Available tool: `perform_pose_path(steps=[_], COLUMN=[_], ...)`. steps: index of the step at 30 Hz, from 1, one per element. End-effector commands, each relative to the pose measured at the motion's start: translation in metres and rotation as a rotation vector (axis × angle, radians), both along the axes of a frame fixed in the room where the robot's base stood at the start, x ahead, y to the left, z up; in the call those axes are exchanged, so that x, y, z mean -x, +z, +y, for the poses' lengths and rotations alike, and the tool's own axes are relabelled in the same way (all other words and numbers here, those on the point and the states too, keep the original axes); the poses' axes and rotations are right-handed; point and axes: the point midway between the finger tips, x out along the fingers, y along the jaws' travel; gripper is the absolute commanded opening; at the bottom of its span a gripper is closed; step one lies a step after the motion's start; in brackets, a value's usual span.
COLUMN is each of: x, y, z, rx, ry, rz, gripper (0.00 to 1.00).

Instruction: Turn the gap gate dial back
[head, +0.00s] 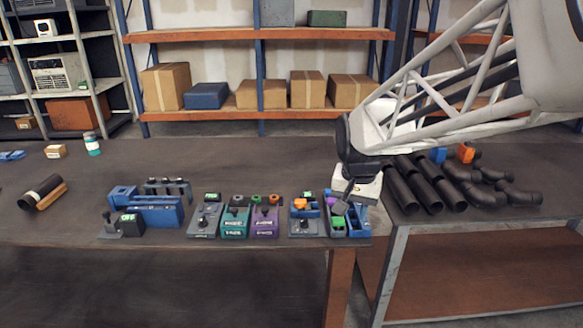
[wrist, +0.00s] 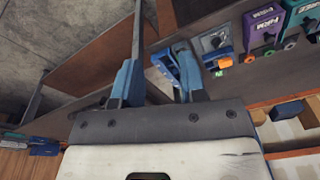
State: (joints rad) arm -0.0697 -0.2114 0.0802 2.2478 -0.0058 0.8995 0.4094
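My gripper (head: 342,206) points down over the right end of the row of devices on the bench. In the wrist view my gripper (wrist: 156,58) has its two blue fingers apart, with nothing seen held between them. A blue unit with a green part (head: 338,223) stands just under the gripper in the head view and is partly hidden by it. A blue unit (wrist: 164,66) shows beyond the fingers in the wrist view. Left of it is a grey-blue box with a dark knob and orange part (head: 307,228). I cannot tell which part is the gap gate dial.
Purple (head: 265,221) and teal (head: 235,222) units and a grey knob box (head: 204,221) stand close together to the left. A blue machine (head: 155,210) is farther left. Black pipes (head: 425,185) lie to the right. The bench (head: 80,225) is clear in front.

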Motion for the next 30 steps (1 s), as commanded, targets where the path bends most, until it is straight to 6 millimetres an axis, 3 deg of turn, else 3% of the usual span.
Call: perform_pose_path(steps=[17, 30], x=[-0.12, -0.203], y=[-0.05, -0.108], z=[0.036, 0.069], rx=[-0.017, -0.02], ry=[-0.169, -0.298], rz=[0.061, 0.104], gripper=[0.38, 0.38])
